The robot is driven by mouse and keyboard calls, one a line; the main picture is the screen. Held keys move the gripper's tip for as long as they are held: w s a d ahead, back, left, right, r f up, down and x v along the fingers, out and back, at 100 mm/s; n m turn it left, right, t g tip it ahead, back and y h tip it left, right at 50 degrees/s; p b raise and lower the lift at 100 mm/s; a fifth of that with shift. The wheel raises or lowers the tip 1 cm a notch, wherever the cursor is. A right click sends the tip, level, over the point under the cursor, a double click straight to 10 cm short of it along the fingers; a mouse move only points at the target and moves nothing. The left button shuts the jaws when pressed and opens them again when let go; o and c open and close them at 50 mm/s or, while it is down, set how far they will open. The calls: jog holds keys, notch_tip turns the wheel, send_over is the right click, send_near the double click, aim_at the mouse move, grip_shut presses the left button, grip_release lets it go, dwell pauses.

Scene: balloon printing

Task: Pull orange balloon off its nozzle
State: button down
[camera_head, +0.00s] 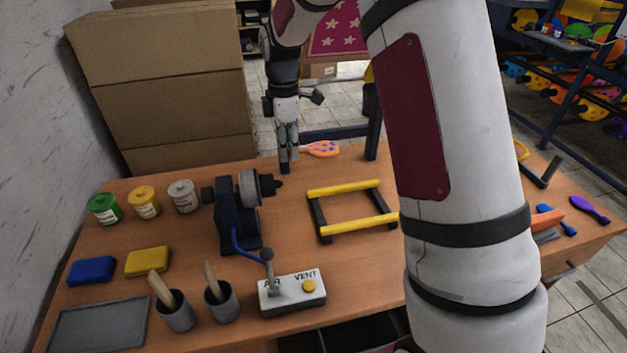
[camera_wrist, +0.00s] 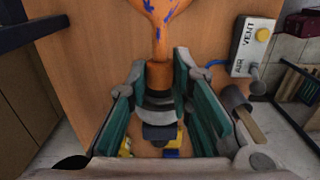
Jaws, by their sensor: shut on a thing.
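The orange balloon (camera_head: 321,149) with purple-blue marks lies sideways at the right of my gripper, near the table's far edge. My gripper (camera_head: 286,168) points down and is shut on the balloon's neck. In the wrist view the orange neck (camera_wrist: 158,74) is between the green finger pads (camera_wrist: 157,100), and the body (camera_wrist: 165,12) runs out of the top. The dark blue machine (camera_head: 236,222) stands nearer to the camera, with a grey wheel and a black nozzle (camera_head: 271,184) that looks bare. The machine's grey rings also show below the neck in the wrist view.
A yellow-railed frame (camera_head: 352,210) stands right of the machine. The AIR/VENT box (camera_head: 292,292) and two brush cups (camera_head: 177,312) are in front. Paint jars (camera_head: 144,202), pads (camera_head: 148,261) and a grey tray (camera_head: 99,325) are left. My arm hides part of the right.

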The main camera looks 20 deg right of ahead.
jog(key=shift+r, duration=3.9)
